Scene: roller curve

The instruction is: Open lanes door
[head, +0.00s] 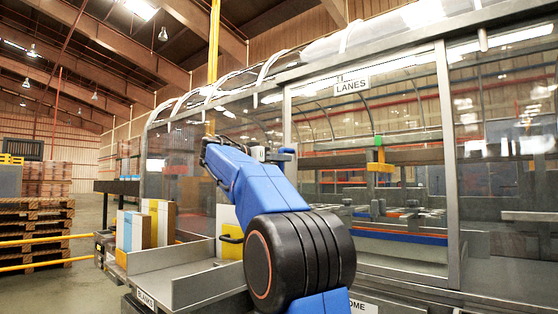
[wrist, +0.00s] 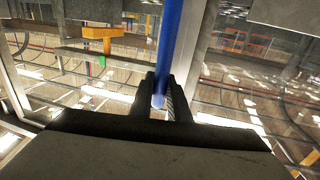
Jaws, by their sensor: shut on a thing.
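The lanes door (head: 363,130) is a tall clear panel in a grey metal frame on the guarded enclosure, under a sign (head: 351,85) reading LANES. I see no clear gap at its edges, though my arm hides part of its left side. In the wrist view, a blue upright bar handle (wrist: 171,35) runs between the two dark fingers of my gripper (wrist: 165,100), which is shut on it. In the head view, my gripper (head: 284,154) is at the door's left upright; the handle is hidden there.
A grey tray (head: 175,258) labelled BLANKS stands at left front, with upright white, blue and yellow boards (head: 140,228) behind it. Pallet stacks (head: 35,225) and yellow rails are farther left. Roller tracks and an orange-yellow fixture (head: 380,167) show behind the glass.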

